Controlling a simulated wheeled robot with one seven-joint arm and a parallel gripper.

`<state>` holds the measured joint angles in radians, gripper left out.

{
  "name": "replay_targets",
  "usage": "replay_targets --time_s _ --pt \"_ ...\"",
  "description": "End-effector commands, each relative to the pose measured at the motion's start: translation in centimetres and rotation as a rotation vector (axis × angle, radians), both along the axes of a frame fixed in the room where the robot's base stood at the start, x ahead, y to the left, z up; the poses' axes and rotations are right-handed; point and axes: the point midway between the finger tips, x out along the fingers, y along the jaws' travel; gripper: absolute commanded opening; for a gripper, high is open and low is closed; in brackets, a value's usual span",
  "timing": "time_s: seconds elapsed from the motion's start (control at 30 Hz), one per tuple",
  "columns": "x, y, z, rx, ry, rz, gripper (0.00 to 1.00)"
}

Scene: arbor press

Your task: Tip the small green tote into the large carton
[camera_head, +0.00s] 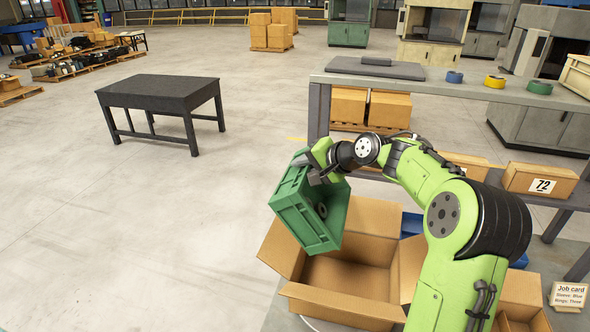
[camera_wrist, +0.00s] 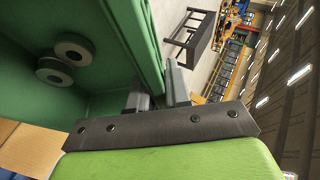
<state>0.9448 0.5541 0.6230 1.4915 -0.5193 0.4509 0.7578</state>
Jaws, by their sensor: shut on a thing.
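The small green tote (camera_head: 299,206) is held in the air by my gripper (camera_head: 319,170), well tilted, with its open side facing right in the head view. My gripper is shut on the tote's upper wall; the fingers also show on the wall in the wrist view (camera_wrist: 158,97). Grey rings (camera_wrist: 68,62) are inside the tote in the wrist view; a ring also shows in the head view (camera_head: 321,210). The large carton (camera_head: 345,300) stands open, flaps spread, below the tote. The tote overlaps its left back part in the picture. My arm hides part of its right side.
A smaller open carton (camera_head: 520,300) and a job card (camera_head: 569,294) are at the lower right. Floor at left is clear up to a dark table (camera_head: 160,95).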

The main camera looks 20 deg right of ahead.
Motion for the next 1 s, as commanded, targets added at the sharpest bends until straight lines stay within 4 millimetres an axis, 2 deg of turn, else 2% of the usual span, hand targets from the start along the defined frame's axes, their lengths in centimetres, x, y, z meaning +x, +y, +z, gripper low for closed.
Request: replay_targets --time_s 0.7,1.0 --pt "-3.7 -4.9 2.4 0.352 -0.272 -0.001 0.0" --pt "-5.3 -7.1 2.2 0.48 -0.365 0.0 0.0"
